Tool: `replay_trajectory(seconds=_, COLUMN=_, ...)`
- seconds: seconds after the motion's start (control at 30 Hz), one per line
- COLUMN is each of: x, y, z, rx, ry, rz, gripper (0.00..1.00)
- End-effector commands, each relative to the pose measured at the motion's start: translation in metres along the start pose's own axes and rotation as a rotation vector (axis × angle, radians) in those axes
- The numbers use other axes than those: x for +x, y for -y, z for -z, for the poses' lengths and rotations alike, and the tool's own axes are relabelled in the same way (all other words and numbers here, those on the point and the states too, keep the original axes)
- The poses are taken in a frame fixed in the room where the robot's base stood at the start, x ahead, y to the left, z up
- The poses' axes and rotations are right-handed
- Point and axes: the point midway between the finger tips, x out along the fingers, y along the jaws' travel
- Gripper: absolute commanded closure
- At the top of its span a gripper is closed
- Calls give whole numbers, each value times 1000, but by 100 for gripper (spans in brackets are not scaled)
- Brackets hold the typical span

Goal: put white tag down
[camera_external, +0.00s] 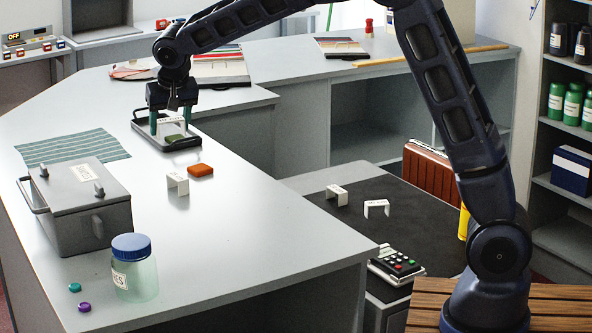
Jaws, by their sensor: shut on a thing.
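My gripper (171,126) has its two teal fingers on either side of a small white tag (172,121) and is shut on it. The tag is a bent, bridge-like piece with dark marks on top. It is over a dark-rimmed tray (151,138) on the grey counter; I cannot tell whether it touches the tray. A dark green piece (174,138) shows in the tray just below the tag. A similar white tag (177,184) stands on the counter in front of the tray, beside an orange block (200,171).
A striped teal cloth (72,147), a grey lidded box (80,220) and a blue-lidded jar (134,272) stand left and front on the counter. Two more white tags (336,195) (376,208) are on the dark surface at right. The front-middle counter is clear.

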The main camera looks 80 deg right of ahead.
Motion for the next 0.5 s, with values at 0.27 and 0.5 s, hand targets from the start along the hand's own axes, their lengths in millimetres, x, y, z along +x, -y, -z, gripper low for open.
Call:
replay_trajectory(seconds=0.27, x=-8, y=-2, z=5, rx=6, ry=0, rz=-2, gripper=62)
replay_trajectory(seconds=0.5, x=19, y=-39, z=36, rx=105, ry=8, rz=-42, gripper=62)
